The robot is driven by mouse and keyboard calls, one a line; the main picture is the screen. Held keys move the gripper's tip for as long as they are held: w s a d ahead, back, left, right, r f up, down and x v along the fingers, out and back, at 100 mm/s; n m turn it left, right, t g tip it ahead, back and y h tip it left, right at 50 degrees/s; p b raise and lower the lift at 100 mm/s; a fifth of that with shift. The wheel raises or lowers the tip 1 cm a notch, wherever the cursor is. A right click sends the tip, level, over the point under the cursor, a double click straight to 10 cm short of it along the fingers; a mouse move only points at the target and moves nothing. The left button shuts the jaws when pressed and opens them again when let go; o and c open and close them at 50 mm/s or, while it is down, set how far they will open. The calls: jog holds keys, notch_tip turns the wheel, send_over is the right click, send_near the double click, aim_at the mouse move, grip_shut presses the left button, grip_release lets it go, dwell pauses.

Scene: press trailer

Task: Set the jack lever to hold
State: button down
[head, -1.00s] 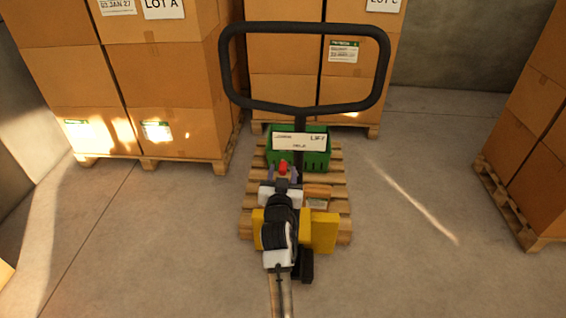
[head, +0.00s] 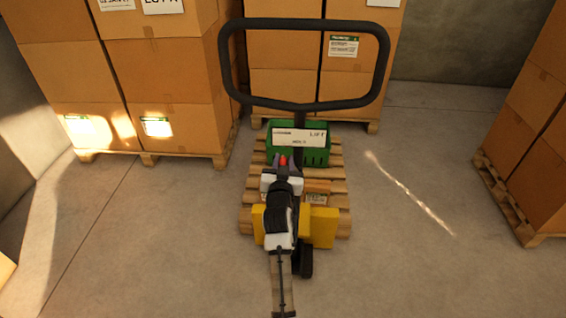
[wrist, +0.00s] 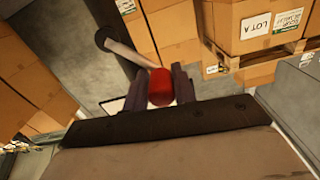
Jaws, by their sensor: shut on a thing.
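The jack lever's red knob (head: 283,160) shows in the head view just below the white label plate (head: 299,138). The plate reads LIFT at its right end, with smaller, hardly legible words at its left and bottom middle. My gripper (head: 283,165) is shut on the red knob. In the wrist view the knob (wrist: 159,88) sits between both fingers of my gripper (wrist: 160,90). The pale lever rod (wrist: 132,52) runs from the knob up and left to a dark post. In the head view my gripper hides the rod.
The jack's black loop handle (head: 305,107) stands above the label plate. Stacked cartons (head: 160,75) stand left, more cartons (head: 540,130) right. Open floor (head: 430,190) lies between.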

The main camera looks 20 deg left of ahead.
jog(key=shift+a+f, duration=0.1)
jog(key=shift+w+d+r+m+b, duration=0.2)
jog(key=shift+d+m+b, duration=0.45)
jog(key=shift+m, duration=0.6)
jog(key=shift+w+d+r+m+b, duration=0.1)
jog(key=shift+d+r+m+b, duration=0.15)
jog(key=shift+d+m+b, duration=0.75)
jog(key=shift+w+d+r+m+b, duration=0.2)
jog(key=shift+m+b, duration=0.3)
jog(key=shift+m, duration=1.05)
jog(key=shift+r, duration=0.1)
jog(key=c, duration=1.2)
grip_release()
jog(key=shift+a, duration=0.1)
jog(key=shift+d, duration=0.2)
